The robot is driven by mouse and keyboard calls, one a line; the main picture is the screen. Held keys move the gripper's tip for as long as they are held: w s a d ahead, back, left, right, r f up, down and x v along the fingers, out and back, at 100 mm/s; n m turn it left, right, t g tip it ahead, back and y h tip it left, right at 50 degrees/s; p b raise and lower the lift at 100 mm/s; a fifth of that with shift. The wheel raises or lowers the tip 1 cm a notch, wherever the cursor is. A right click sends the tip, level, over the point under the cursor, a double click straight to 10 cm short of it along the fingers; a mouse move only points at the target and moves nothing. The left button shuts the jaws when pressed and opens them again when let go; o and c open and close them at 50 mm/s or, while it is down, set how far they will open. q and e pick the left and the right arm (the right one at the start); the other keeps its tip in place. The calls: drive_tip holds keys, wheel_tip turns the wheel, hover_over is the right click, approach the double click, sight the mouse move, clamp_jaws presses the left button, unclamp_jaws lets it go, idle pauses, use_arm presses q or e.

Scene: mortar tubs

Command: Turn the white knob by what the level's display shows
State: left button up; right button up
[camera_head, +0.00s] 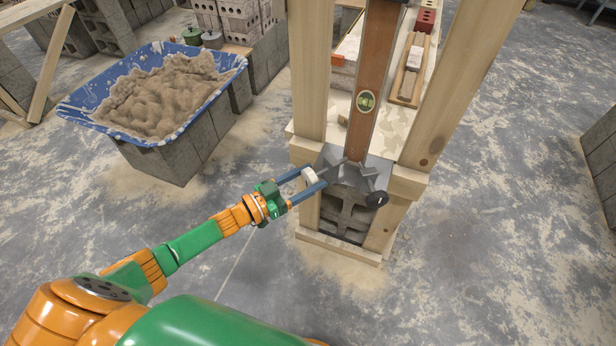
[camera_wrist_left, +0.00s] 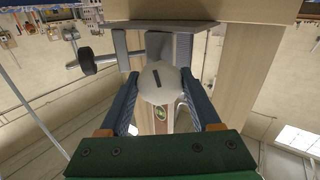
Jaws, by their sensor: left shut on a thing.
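The white knob (camera_head: 309,176) sits at the left side of a grey metal bracket (camera_head: 352,172) in a wooden frame. In the left wrist view the knob (camera_wrist_left: 158,84) is a pale dome with a dark slot-like mark. My left gripper (camera_head: 312,182) has its two blue fingers on either side of the knob and is shut on it. The wooden level (camera_head: 374,60) stands upright in the bracket, with a round display (camera_head: 366,102) on its face. The display's reading is too small to make out. My right gripper is not in view.
Wooden posts (camera_head: 310,75) flank the level. A blue tub (camera_head: 70,108) of mortar (camera_head: 165,95) stands on grey blocks at the left. A red brick (camera_head: 425,20) lies behind. The floor at the front right is clear.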

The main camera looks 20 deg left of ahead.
use_arm(q)
drive_tip(key=shift+n, duration=2.1)
drive_tip(key=shift+f, duration=0.1)
drive_tip(key=o, duration=1.4)
drive_tip(key=v, duration=0.7)
